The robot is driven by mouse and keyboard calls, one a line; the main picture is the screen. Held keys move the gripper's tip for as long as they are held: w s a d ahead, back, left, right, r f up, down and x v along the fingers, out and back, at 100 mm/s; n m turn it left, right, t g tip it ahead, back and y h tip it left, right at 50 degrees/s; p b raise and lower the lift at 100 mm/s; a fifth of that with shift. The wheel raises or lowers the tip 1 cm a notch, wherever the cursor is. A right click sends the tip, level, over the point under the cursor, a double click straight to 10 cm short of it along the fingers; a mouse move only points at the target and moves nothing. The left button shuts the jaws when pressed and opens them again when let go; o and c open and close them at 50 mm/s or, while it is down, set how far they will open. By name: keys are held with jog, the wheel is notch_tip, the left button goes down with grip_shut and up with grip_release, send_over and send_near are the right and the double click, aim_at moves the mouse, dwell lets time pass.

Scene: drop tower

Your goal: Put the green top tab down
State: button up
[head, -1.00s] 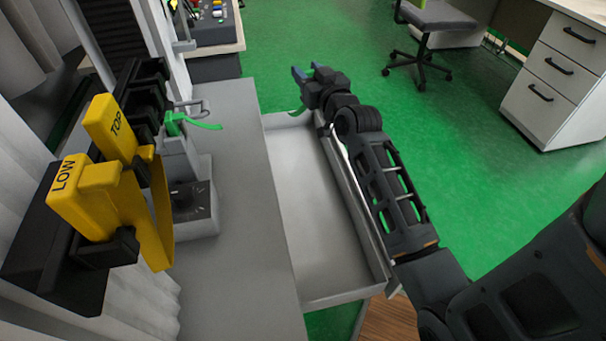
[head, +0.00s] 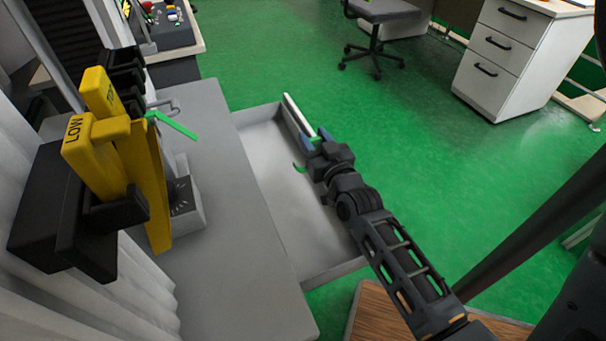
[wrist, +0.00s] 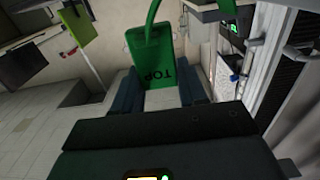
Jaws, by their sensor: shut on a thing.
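The green top tab (wrist: 150,62) hangs between the two fingers of my gripper (wrist: 158,92) in the wrist view, with the word TOP on its face and a green loop on it. In the head view, only small green parts of the tab (head: 300,168) show beside my gripper (head: 314,142). My gripper is shut on the tab. It appears over the far right part of the open grey drawer (head: 268,108) in the head view. The height of the tab above the drawer is hard to tell.
Yellow LOW (head: 95,155) and TOP tabs (head: 98,92) stand in black holders at the left. Green floor, a chair (head: 375,12) and a white drawer cabinet (head: 510,55) lie beyond.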

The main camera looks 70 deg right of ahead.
jog(key=a+f+b, duration=0.1)
jog(key=a+f, duration=0.4)
jog(key=f, duration=0.2)
jog(key=shift+w, duration=0.4)
jog(key=shift+f+b, duration=0.6)
jog(key=o, duration=1)
jog(key=shift+f, duration=0.15)
jog(key=v, duration=0.3)
jog(key=r+p+v, duration=0.1)
jog(key=v, duration=0.3)
jog(key=shift+s+a+r, duration=0.15)
jog(key=shift+a+r, duration=0.05)
jog(key=shift+r, duration=0.05)
